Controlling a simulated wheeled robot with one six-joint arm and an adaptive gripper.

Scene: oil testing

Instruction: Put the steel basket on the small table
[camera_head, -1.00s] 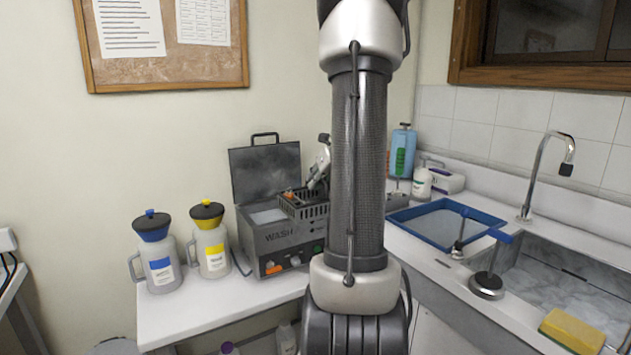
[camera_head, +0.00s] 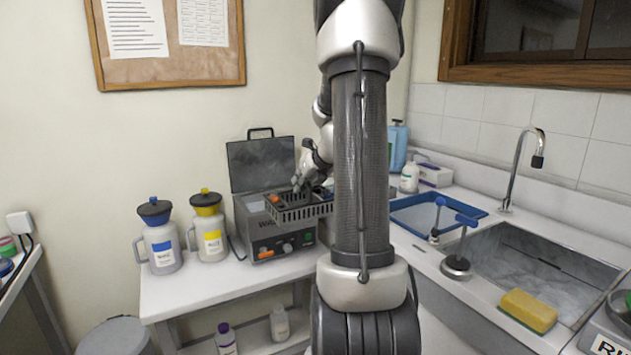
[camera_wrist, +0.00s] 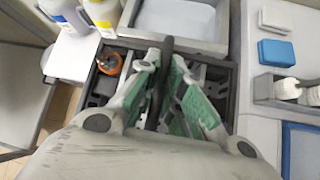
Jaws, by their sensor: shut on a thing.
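The steel basket (camera_head: 290,215), a dark slotted tray with compartments, hangs level in front of the open WASH bath's upper right. My gripper (camera_head: 303,181) is above it, shut on its black handle. In the wrist view the fingers (camera_wrist: 166,85) close on the dark handle (camera_wrist: 165,60), with basket compartments (camera_wrist: 222,90) on both sides. An orange round part (camera_wrist: 109,64) sits in one compartment. My arm hides the basket's right end in the head view. A white table (camera_head: 205,292) holds the bath, and another table (camera_head: 22,268) stands at the left edge; I cannot tell which is the small table.
The WASH bath (camera_head: 250,236) has its lid (camera_head: 262,165) raised behind the basket. Two jugs, blue-capped (camera_head: 160,240) and yellow-capped (camera_head: 209,232), stand left of it. The sink (camera_head: 540,262) and a blue tray (camera_head: 480,213) are at right. A bin (camera_head: 115,338) is on the floor.

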